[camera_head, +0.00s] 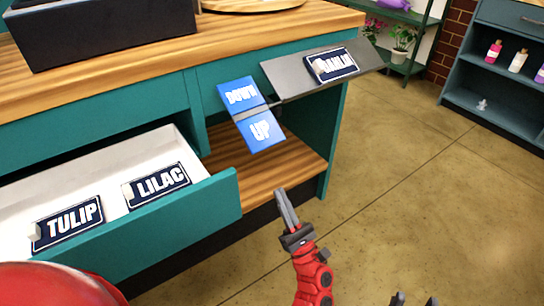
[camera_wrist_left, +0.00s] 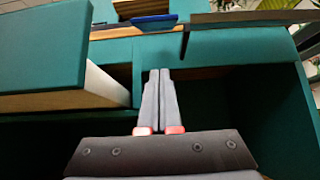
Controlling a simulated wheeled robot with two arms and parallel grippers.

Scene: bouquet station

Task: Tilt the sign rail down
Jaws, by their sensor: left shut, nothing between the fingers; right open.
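The grey sign rail (camera_head: 292,78) sticks out from the teal counter's front, with a dark sign plate (camera_head: 333,64) on it, its lettering partly unclear. Left of the rail is a blue two-part panel marked DOWN (camera_head: 240,94) and UP (camera_head: 260,131). The panel's edge (camera_wrist_left: 155,18) and the rail (camera_wrist_left: 250,16) show at the top of the left wrist view. My left gripper (camera_head: 281,193) is shut and empty, below the UP part and apart from it; it also shows in the wrist view (camera_wrist_left: 159,73). My right gripper (camera_head: 414,300) is open at the bottom edge, mostly cut off.
An open white-lined drawer (camera_head: 225,197) juts out at left, holding TULIP (camera_head: 68,223) and LILAC (camera_head: 157,185) plates. An open wooden shelf (camera_head: 262,172) lies under the panel. A dark box (camera_head: 110,32) stands on the counter. Floor at right is clear.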

